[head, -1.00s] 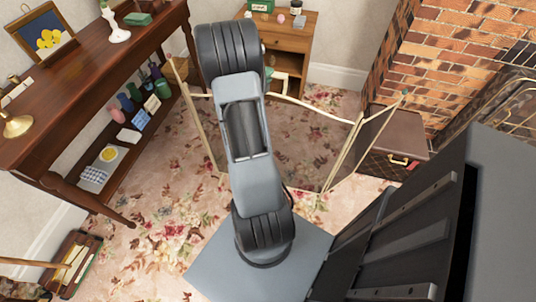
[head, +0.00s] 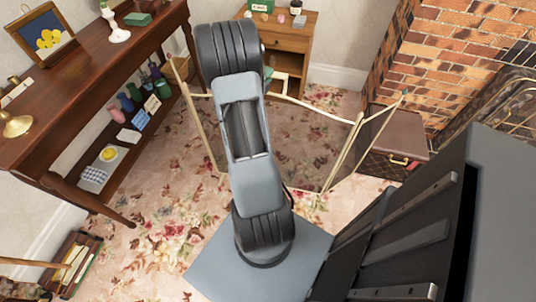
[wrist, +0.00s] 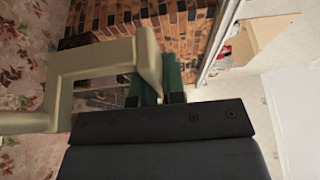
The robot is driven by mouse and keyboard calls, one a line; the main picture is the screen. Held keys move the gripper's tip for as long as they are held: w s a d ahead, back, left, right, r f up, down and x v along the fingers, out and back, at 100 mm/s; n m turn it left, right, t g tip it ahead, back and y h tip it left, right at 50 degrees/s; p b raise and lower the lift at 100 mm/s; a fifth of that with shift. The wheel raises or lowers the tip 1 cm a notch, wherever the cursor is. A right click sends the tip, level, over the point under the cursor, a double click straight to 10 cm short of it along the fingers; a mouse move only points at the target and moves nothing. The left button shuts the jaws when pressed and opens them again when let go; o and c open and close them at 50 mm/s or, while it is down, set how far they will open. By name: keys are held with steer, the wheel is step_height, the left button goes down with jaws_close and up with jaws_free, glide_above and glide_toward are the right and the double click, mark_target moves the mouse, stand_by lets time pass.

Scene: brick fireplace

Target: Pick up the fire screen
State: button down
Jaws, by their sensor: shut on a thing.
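The fire screen (head: 312,138) has a pale brass frame, dark see-through mesh and folded side panels. It stands upright over the carpet in the middle of the head view, partly hidden behind my arm. I cannot tell whether its lower edge touches the floor. In the wrist view, its cream handle (wrist: 92,62) is large and close. My gripper (wrist: 156,82), with green fingers, is shut on this handle. In the head view my arm hides most of the gripper.
A dark wooden side table (head: 95,90) with a loaded lower shelf stands left. A wooden cabinet (head: 285,45) stands behind the screen. A brown case (head: 398,145) sits right of it, near the brick fireplace (head: 455,50).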

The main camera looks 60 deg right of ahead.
steer(key=shift+r, duration=0.15)
steer(key=shift+r+p, duration=0.5)
steer(key=shift+r, duration=1)
steer(key=shift+a+r, duration=0.1)
steer(key=shift+r, duration=0.25)
steer(key=s+a+r+p, duration=0.3)
steer(key=a+r, duration=0.6)
steer(key=a, duration=0.4)
steer(key=shift+s+r+p, duration=0.15)
steer(key=shift+s+p, duration=0.15)
steer(key=shift+s, duration=0.35)
steer(key=shift+r, duration=0.15)
